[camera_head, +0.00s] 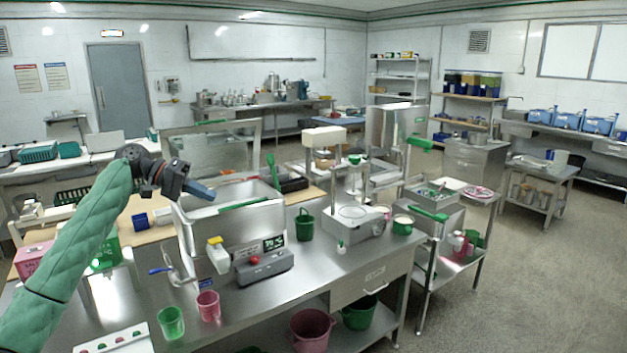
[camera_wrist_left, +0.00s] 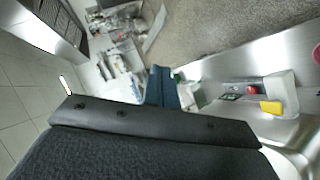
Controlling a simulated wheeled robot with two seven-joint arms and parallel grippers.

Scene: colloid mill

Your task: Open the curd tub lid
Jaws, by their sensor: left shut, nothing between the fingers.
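A large steel tub (camera_head: 232,237), which I take to be the curd tub, stands on the steel bench at centre left, with a green handle strip (camera_head: 245,204) along its front rim. Its top looks open. A steel panel (camera_head: 212,150) with a green strip stands upright behind it; it looks like a raised lid, but I cannot see a hinge. My left gripper (camera_head: 203,190) is above the tub's left rear side, shut and empty, apart from the panel as far as I can tell. Its blue fingers (camera_wrist_left: 160,85) are together in the left wrist view. My right gripper is not in view.
A grey control box (camera_head: 264,267) with a red button sits before the tub. A blue-handled valve (camera_head: 162,270), a green cup (camera_head: 171,322) and a pink cup (camera_head: 208,306) are at the front left. A green bucket (camera_head: 304,225) and a mill-like machine (camera_head: 350,218) stand to the right.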

